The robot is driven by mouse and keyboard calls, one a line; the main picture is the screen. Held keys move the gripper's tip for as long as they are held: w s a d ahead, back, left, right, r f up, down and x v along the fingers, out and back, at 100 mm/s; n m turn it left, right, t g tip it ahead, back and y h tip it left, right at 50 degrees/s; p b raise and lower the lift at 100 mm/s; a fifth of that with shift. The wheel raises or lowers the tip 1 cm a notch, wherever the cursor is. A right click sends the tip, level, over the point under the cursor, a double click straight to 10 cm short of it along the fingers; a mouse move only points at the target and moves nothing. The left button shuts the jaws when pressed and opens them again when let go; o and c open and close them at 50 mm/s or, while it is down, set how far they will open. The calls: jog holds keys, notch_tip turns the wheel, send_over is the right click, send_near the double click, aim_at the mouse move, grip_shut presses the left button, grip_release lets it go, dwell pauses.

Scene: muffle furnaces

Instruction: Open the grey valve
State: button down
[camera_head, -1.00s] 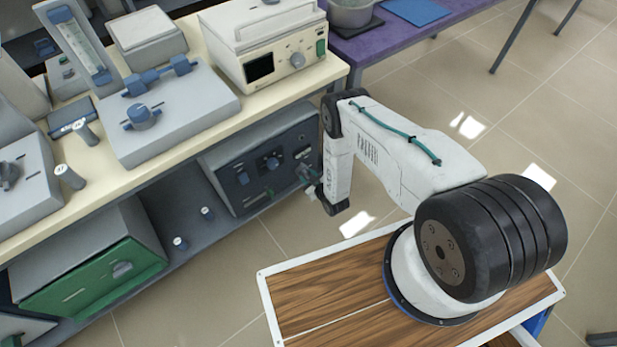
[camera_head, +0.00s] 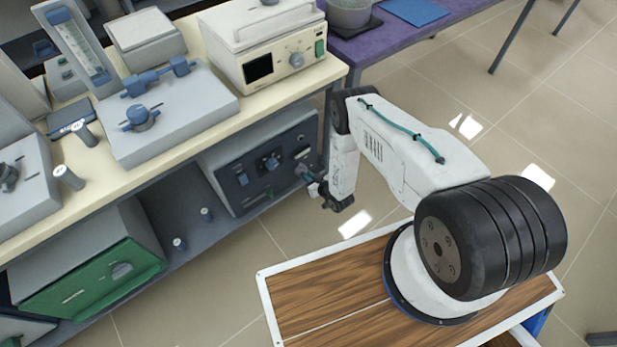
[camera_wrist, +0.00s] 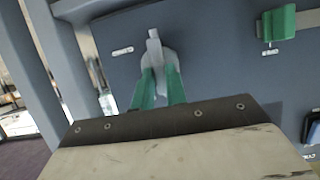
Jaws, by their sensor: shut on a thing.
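The grey valve (camera_wrist: 154,48) is a small light-grey handle with a rounded base on the dark blue-grey front panel. In the wrist view it stands roughly upright, top centre. My gripper (camera_wrist: 159,74) has green fingers on either side of its lower part and is shut on it. In the head view, my gripper (camera_head: 314,184) is at the right end of the dark furnace front (camera_head: 268,168) under the bench. The valve is too small there to make out clearly beside the fingers.
A green handle (camera_wrist: 278,24) is on the same panel at the upper right of the wrist view. A green-fronted furnace (camera_head: 92,277) stands on the lower shelf. The bench (camera_head: 185,150) overhangs the shelf. Bare floor (camera_head: 225,270) lies in front.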

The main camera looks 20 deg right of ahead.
jog(key=c, duration=1.4)
grip_release()
jog(key=shift+a, duration=0.1)
jog(key=shift+c, duration=0.2)
jog(key=v, duration=0.7)
jog(key=shift+s+r, duration=0.2)
jog(key=shift+s, duration=0.1)
